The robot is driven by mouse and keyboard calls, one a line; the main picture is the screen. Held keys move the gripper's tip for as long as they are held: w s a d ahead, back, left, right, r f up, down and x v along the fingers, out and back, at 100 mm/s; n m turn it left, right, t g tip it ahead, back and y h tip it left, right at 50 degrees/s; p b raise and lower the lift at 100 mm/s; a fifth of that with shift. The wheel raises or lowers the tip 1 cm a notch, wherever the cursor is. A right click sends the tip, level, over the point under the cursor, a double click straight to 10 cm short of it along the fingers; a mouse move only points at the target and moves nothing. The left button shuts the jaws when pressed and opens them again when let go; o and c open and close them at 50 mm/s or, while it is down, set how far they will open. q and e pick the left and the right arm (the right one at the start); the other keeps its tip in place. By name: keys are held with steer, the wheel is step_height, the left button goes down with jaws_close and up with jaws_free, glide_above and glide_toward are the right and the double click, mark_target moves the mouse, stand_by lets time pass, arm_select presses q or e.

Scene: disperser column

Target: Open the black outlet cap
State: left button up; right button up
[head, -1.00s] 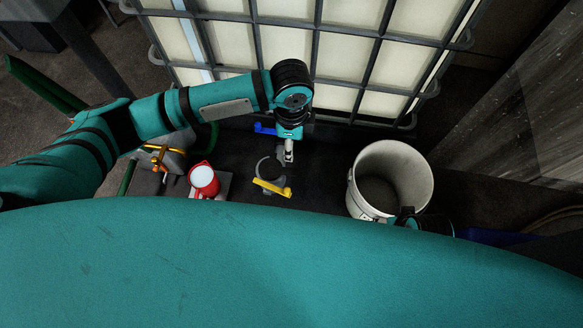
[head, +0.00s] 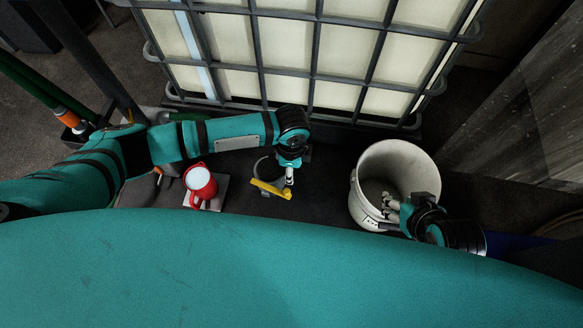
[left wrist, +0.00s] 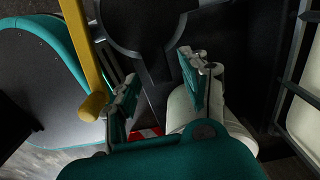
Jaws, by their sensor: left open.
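A dark round part (head: 264,166), which looks like the black outlet cap, sits low in front of the caged tank, just behind a yellow handle (head: 270,189). In the left wrist view a dark round piece with a tab (left wrist: 150,28) lies beyond the fingers, with the yellow bar (left wrist: 84,48) at left. My left gripper (head: 289,178) is just right of the round part. Its fingers (left wrist: 162,88) are apart with nothing between them; contact with the cap does not show. My right gripper (head: 390,206) is at the bucket's front right rim; its finger opening is unclear.
A white bucket (head: 365,188) stands to the right. A red and white jug-like object (head: 201,184) stands on a light plate at left. The caged tank (head: 300,55) closes off the back. A dark wooden panel (head: 525,110) stands at far right.

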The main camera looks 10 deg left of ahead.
arm_select(q)
jaws_close()
stand_by(0.4)
